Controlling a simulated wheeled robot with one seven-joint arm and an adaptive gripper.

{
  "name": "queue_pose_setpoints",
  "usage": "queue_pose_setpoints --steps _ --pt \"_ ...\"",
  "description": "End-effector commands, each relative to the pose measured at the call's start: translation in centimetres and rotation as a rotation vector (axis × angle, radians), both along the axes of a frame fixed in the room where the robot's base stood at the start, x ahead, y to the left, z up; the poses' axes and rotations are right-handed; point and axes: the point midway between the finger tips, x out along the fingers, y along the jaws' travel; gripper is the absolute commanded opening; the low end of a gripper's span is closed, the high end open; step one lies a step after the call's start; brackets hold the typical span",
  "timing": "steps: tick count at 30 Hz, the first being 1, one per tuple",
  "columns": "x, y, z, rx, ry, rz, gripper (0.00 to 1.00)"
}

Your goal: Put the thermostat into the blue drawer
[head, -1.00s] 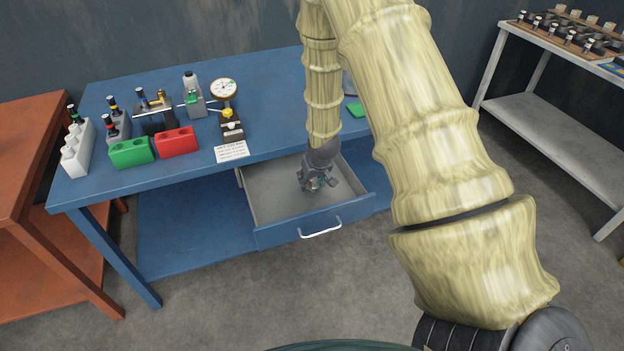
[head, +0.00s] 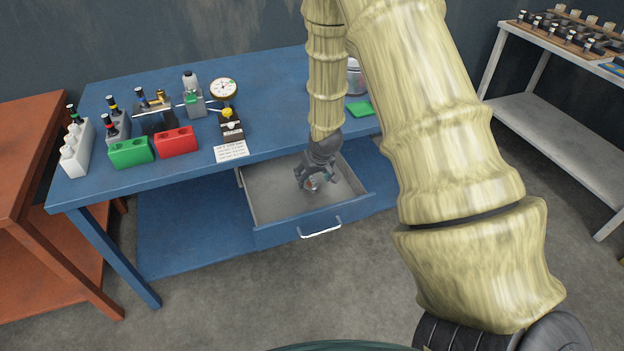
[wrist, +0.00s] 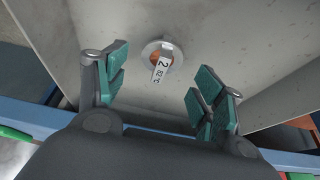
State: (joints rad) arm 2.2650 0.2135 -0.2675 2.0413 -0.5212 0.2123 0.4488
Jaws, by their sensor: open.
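The blue drawer (head: 275,230) is pulled out under the blue table, with a grey inside and a white handle. The thermostat (wrist: 162,56) lies on the drawer floor in the wrist view, a round silvery disc with a copper-coloured middle and a white tag with print on it. It also shows small in the head view (head: 313,185), partly hidden by my gripper. My gripper (wrist: 160,88) is open above the drawer floor. Its green-padded fingers are spread wide to either side, and the thermostat appears between and beyond them, apart from both. In the head view my gripper (head: 316,183) points down into the drawer.
The blue table (head: 275,100) above holds a green block (head: 131,152), a red block (head: 177,142), a dial gauge (head: 223,90) and a paper card (head: 231,151). The table's front edge is close behind my gripper. The rest of the drawer floor is clear.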

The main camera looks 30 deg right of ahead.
Motion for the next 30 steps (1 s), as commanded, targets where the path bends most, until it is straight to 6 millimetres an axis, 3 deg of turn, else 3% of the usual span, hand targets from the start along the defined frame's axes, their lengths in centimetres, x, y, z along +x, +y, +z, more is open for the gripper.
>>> queue_pose_setpoints --steps 18,30 --pt "-2.6 0.7 6.9 0.0 -0.003 0.001 0.69" --pt "-3.4 0.8 8.5 0.0 -0.001 0.001 0.69"
